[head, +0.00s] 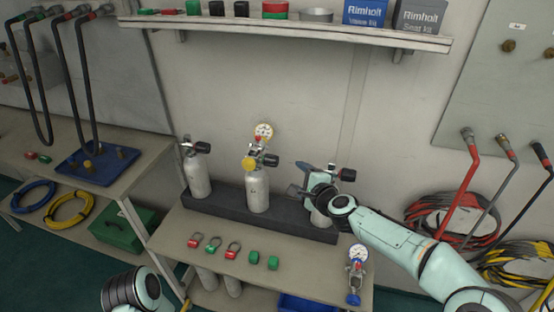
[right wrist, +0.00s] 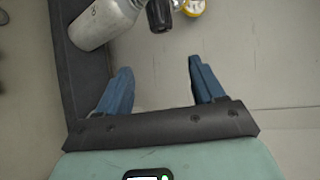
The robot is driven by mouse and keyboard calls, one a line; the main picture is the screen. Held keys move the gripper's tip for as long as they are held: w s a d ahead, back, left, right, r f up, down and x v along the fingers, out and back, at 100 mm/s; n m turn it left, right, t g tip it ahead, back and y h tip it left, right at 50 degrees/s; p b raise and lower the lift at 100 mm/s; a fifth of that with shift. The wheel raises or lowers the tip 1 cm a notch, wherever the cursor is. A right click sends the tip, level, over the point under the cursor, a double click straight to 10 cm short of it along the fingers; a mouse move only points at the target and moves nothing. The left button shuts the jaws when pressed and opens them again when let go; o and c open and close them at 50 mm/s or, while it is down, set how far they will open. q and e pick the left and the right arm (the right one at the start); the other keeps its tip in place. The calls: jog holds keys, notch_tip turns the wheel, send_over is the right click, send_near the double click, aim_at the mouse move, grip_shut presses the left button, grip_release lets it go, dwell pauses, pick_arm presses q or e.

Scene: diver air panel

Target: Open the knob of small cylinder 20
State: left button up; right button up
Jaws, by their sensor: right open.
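I cannot read which is number 20. Dark knobs show on the left (head: 203,147), middle (head: 270,160) and right (head: 347,174) valves. My right gripper (head: 299,179) is open and empty at the right cylinder's top. In the right wrist view, its fingers (right wrist: 160,84) are apart, below a cylinder (right wrist: 100,24) and black knob (right wrist: 159,15).
Red and green locks (head: 232,249) lie at the front of the bench (head: 190,222). A gauge with a blue-handled valve (head: 356,265) stands at its right end. A shelf (head: 290,33) with boxes hangs above. Red hoses (head: 440,215) hang at right.

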aim_at(277, 162)
jog(key=shift+y, duration=0.5)
jog(key=p+x, duration=0.2)
jog(key=x, duration=0.2)
jog(key=a+p+x, duration=0.1)
jog(key=p+x, duration=0.1)
jog(key=x, duration=0.1)
jog(key=r+p+x, duration=0.1)
jog(key=p+x, duration=0.1)
jog(key=x, duration=0.2)
jog(key=shift+a+f, duration=0.1)
jog(key=shift+a, duration=0.25)
pick_arm(q)
notch_tip(277, 162, up, 7)
jog(key=w, duration=0.2)
jog(key=shift+w+p, duration=0.3)
jog(key=shift+w, duration=0.1)
pick_arm(e)
jog(key=shift+w+a+f, duration=0.3)
jog(key=shift+w+f, duration=0.05)
jog(key=shift+w, duration=0.2)
